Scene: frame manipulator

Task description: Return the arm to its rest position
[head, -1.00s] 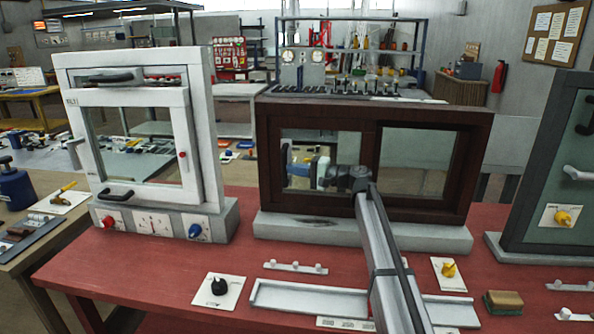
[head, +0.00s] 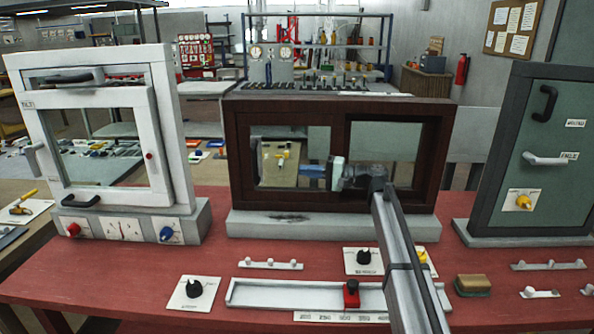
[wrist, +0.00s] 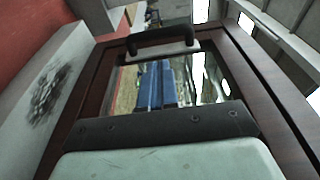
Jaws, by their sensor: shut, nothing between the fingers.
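My gripper (head: 312,171) is in front of the brown sliding window (head: 340,103), near its middle bar. Its blue fingers point left in the head view. In the wrist view the two blue fingers (wrist: 157,84) lie side by side, shut with nothing between them. Brown frame and glass lie beyond them, with a dark handle (wrist: 163,40) on a pale plate past the fingertips. My arm runs from the gripper down to the bottom edge of the head view and hides part of the bench.
A white tilt window (head: 100,95) stands left and a green cabinet door (head: 545,150) right. On the red bench (head: 120,270) are a black knob (head: 194,288), a slider rail with a red block (head: 351,294), another black knob (head: 363,258) and a sponge block (head: 472,285).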

